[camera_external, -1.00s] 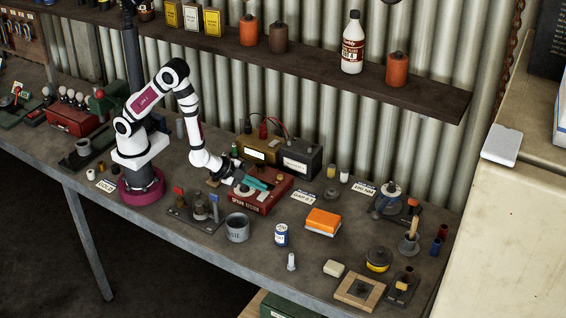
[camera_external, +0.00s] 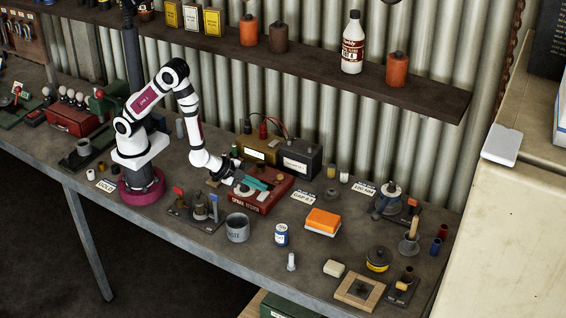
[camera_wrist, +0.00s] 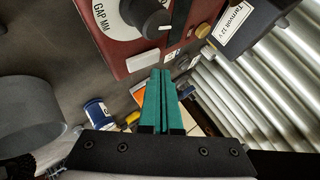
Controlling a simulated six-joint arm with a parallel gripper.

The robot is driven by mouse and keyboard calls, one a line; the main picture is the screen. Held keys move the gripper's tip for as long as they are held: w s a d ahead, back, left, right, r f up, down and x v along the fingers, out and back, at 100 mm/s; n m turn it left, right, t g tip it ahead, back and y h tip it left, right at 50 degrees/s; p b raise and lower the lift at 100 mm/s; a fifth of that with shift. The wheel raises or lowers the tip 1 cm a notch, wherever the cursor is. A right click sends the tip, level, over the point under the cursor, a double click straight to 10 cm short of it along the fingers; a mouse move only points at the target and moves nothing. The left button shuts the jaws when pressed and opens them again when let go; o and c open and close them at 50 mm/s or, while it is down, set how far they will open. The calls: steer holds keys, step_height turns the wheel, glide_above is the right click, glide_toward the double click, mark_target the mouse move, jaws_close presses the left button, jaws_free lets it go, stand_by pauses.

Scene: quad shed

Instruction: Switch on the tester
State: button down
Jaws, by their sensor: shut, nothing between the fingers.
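The red spark tester (camera_external: 264,203) sits on the bench in front of my arm. In the wrist view its red body (camera_wrist: 187,14) is at the top, with a black dial knob (camera_wrist: 142,12) on a white "GAP MM" disc and a small yellowish round part (camera_wrist: 203,30) near its edge. My gripper (camera_external: 268,184) is over the tester's top in the external view. Its teal fingers (camera_wrist: 166,72) are together and hold nothing. I cannot tell whether the fingertips touch the tester. The fingers hide part of its top in the external view.
A dark battery box (camera_external: 301,160) and a yellowish box (camera_external: 259,149) with leads stand behind the tester. A grey tin (camera_external: 237,228), a blue can (camera_external: 281,236) and an orange-topped block (camera_external: 323,220) stand in front and to the right. Small clear bench patches lie between them.

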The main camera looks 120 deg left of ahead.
mark_target(258, 197)
steer(key=shift+f, duration=0.4)
steer(key=shift+a+f, duration=0.1)
steer(key=shift+f, duration=0.05)
stand_by(0.4)
stand_by(0.4)
steer(key=shift+r, duration=0.55)
steer(key=shift+d+r, duration=0.25)
steer(key=shift+r, duration=1)
steer(key=shift+d+r, duration=0.25)
steer(key=shift+r, duration=1)
